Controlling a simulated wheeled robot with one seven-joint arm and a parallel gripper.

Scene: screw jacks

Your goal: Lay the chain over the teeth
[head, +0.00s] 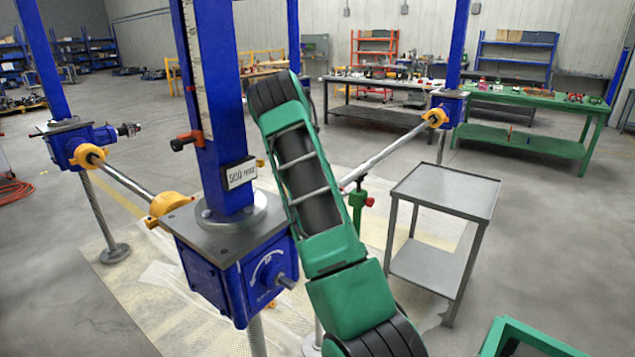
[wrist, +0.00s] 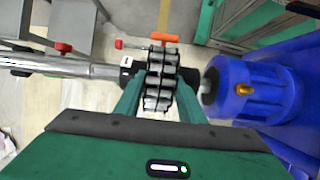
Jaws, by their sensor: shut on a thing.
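In the wrist view, my gripper (wrist: 159,92) is shut on a chain (wrist: 161,68) of silver rollers and black links. The chain lies between the two green fingers and reaches a little past their tips. Behind it are a dark shaft end with a white tag on the left and a dark hub on the right, in line with each other. The teeth are hidden behind the chain, and I cannot tell whether the chain touches them. In the head view my arm shows, but the gripper and chain are out of sight.
A blue motor (wrist: 245,89) with a yellow eyebolt is close on the right. A grey shaft (wrist: 75,66) runs left. An orange T-handle (wrist: 165,37) stands just beyond the chain. In the head view, a grey cart (head: 447,190) and a blue screw jack (head: 245,265) flank my arm.

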